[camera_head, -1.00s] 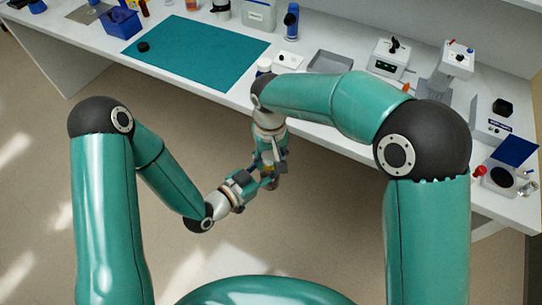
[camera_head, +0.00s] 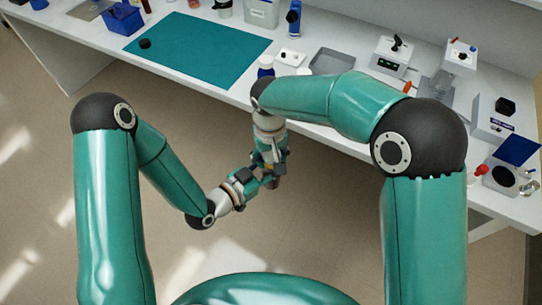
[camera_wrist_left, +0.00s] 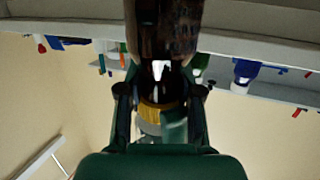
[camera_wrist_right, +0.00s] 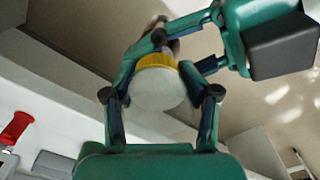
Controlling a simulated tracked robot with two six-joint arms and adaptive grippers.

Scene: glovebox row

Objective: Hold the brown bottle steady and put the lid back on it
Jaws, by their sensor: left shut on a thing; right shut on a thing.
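The brown bottle (camera_wrist_left: 165,28) is dark and glossy in the left wrist view, held between the fingers of my left gripper (camera_wrist_left: 160,95), which is shut on it. In the head view my left gripper (camera_head: 258,183) meets my right gripper (camera_head: 270,170) in front of the bench. My right gripper is shut on a round white lid with a yellow band (camera_wrist_right: 158,88). The lid also shows in the left wrist view (camera_wrist_left: 160,115), in line with the bottle's neck. Whether it touches or sits on the neck, I cannot tell. The head view hides bottle and lid behind the grippers.
The bench holds a teal mat (camera_head: 200,50) with a small black round piece (camera_head: 145,43), a blue bin (camera_head: 122,20), a grey tray (camera_head: 331,61) and several instruments at right. My grippers are over open floor, off the bench's front edge.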

